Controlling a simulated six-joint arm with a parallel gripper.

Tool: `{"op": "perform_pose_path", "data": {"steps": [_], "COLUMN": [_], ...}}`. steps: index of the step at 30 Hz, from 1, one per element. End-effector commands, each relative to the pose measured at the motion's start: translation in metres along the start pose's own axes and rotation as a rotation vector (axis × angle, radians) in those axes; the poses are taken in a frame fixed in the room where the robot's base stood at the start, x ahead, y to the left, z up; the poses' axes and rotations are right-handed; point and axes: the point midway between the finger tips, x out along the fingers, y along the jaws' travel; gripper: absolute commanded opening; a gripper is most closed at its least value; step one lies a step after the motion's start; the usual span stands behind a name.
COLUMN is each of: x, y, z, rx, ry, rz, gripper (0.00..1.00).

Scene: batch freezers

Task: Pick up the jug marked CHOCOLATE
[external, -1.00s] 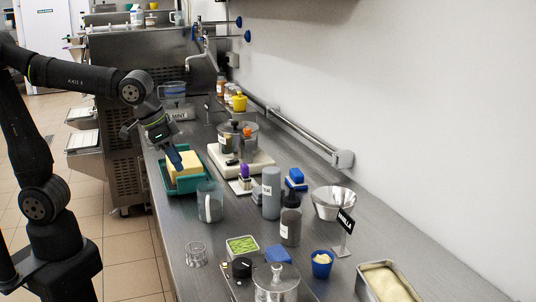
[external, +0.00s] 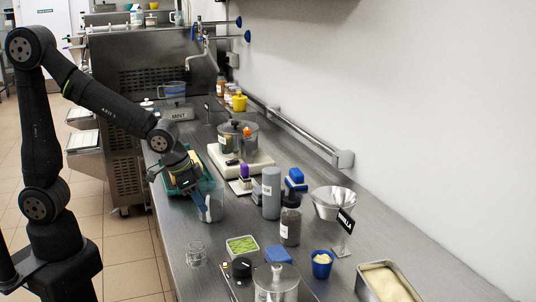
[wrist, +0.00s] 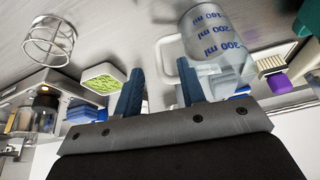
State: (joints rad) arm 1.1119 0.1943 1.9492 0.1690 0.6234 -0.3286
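A clear jug (external: 215,207) stands on the steel counter in front of the green tray. In the wrist view the same jug (wrist: 222,35) shows blue ml marks and a pale handle. I cannot read CHOCOLATE on it. My gripper (external: 201,199) is at the jug's left side and hides part of it. I cannot tell whether either finger touches. Another clear jug (external: 172,90) stands at the back near the MINT sign (external: 178,114).
The green tray (external: 207,158) lies behind the jug, under my wrist. A wire whisk-like or glass item (external: 196,253), a tub of green food (external: 242,245), a grey bottle (external: 271,193) and a dark bottle (external: 290,222) stand nearby. A VANILLA sign (external: 345,220) stands at the right.

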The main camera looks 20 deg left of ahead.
Motion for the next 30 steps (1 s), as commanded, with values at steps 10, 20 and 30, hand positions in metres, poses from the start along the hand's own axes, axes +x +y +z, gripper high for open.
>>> {"op": "perform_pose_path", "data": {"steps": [10, 20, 30], "x": [0.031, 0.031, 0.031], "y": [0.000, 0.000, 0.000], "z": [0.000, 0.000, 0.000], "rx": [0.000, 0.000, 0.000], "ry": [-0.001, 0.000, 0.001], "rz": [0.000, 0.000, 0.000], "gripper": [0.37, 0.13, 0.00]}}
